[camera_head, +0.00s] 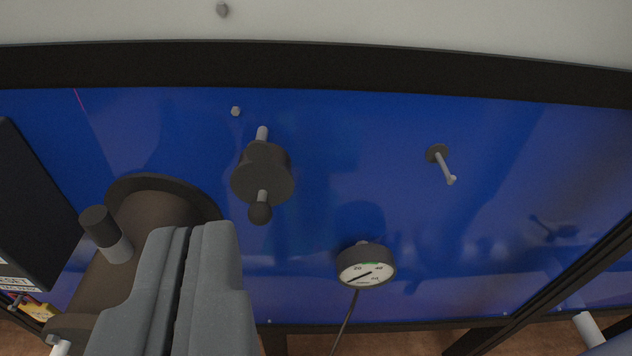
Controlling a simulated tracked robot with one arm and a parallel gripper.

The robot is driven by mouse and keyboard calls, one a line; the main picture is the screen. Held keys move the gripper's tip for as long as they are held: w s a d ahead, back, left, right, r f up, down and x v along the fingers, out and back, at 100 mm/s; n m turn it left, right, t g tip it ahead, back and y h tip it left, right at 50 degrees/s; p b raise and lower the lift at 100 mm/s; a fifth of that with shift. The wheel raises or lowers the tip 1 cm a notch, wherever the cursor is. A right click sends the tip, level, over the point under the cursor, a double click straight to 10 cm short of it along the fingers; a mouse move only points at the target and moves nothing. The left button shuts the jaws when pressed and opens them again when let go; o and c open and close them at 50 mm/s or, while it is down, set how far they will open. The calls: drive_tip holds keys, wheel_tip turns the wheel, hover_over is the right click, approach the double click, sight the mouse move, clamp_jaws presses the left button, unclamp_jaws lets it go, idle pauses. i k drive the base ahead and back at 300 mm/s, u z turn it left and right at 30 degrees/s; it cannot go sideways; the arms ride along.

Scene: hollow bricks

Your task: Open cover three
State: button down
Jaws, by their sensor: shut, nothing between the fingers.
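My gripper (190,230) reaches up from the lower left, its grey fingers shut together and empty. Behind and left of it is a dark brown round part (150,207) with a thick rim, partly hidden by the fingers. A black-capped knob on a grey stem (105,230) stands out in front of that part, left of the fingertips. I cannot tell whether the fingers touch either one. No number marks any part as cover three, so I cannot tell which one it is.
A blue panel (330,160) in a black frame fills the view. It carries a dark valve-like part with a ball-ended lever (262,175), a dial gauge (365,267) and a hook-like peg (440,160). A dark flat panel (30,215) stands at the left edge. The panel's right is mostly clear.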

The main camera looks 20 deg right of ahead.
sight(263, 183)
drive_tip(key=u, duration=0.75)
drive_tip(key=k, duration=1.2)
drive_tip(key=z, duration=0.55)
drive_tip(key=i, duration=0.95)
drive_tip(key=u, duration=0.05)
